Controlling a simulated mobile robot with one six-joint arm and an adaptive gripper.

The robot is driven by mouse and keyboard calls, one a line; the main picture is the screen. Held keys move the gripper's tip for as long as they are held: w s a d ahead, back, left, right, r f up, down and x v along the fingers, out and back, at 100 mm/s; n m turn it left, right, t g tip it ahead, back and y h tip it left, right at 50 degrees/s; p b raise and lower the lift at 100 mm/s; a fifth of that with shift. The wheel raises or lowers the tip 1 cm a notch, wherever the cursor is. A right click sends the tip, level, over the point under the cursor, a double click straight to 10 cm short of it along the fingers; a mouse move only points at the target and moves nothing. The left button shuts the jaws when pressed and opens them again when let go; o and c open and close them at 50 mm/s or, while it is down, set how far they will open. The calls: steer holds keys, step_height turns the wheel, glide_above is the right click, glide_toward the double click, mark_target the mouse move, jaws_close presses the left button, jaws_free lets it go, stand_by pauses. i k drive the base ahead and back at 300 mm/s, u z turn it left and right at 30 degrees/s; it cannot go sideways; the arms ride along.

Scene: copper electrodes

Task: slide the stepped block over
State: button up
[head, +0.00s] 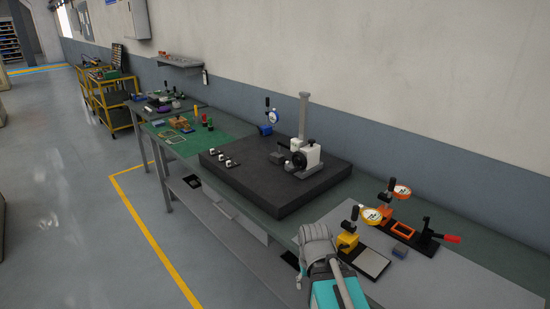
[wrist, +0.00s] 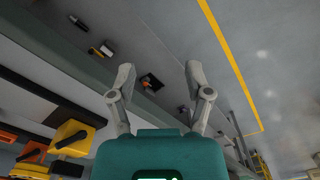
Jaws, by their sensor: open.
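A small blue-grey block (head: 400,253) lies on the grey bench surface at the front right, beside the orange fixture. It is too small to tell whether it is stepped. A dark grey block (head: 277,158) sits on the black surface plate (head: 260,205), left of the white-bodied instrument. My gripper (wrist: 160,74) is open in the wrist view, with its two grey fingers apart and nothing between them. Its teal body (head: 325,294) shows at the bottom of the head view, over the bench's front edge. Neither block can be made out in the wrist view.
A yellow dial-gauge stand (head: 347,241) is just right of my arm, near a pale plate (head: 372,263). An orange frame and a red-handled clamp (head: 445,238) stand on a dark base behind. The front right bench surface (head: 440,285) is clear.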

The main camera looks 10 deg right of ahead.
mark_target(274, 157)
steer(key=k, duration=0.65)
steer(key=u, duration=0.2)
steer(key=i, duration=0.45)
steer(key=u, duration=0.7)
steer(key=i, duration=0.75)
steer(key=u, duration=0.5)
steer(key=i, duration=1.5)
steer(key=z, duration=0.8)
steer(key=i, duration=0.6)
steer(key=z, duration=0.45)
